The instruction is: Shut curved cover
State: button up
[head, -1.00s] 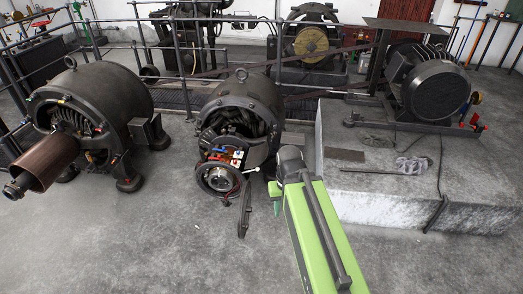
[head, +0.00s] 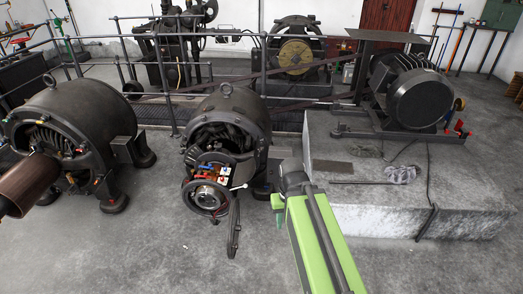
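The middle dynamo (head: 232,112) stands on the floor with its round front open, showing windings and red, white and blue parts around a lower ring (head: 207,197). A narrow dark curved piece (head: 234,230), which looks like the curved cover seen nearly edge-on, hangs open at the right of this ring. A thin lever with a pale knob (head: 240,187) sticks out just above it. My green arm reaches in from the bottom right. My gripper (head: 279,207) is at its far end, right of the cover and apart from it in the picture. Its fingers are mostly hidden by the arm.
Another dynamo (head: 75,120) with a brown cylinder stands at the left. A concrete block (head: 400,215) at the right bears a machine (head: 420,100), a grey cloth (head: 401,175) and a thin rod. Railings (head: 150,65) run behind. The floor in front is clear.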

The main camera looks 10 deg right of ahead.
aim_at(244, 172)
jog(key=i, duration=0.6)
jog(key=u, duration=0.1)
jog(key=k, duration=1.3)
jog(key=u, duration=0.45)
jog(key=i, duration=0.65)
jog(key=u, duration=0.8)
jog(key=i, duration=1)
jog(key=u, duration=0.05)
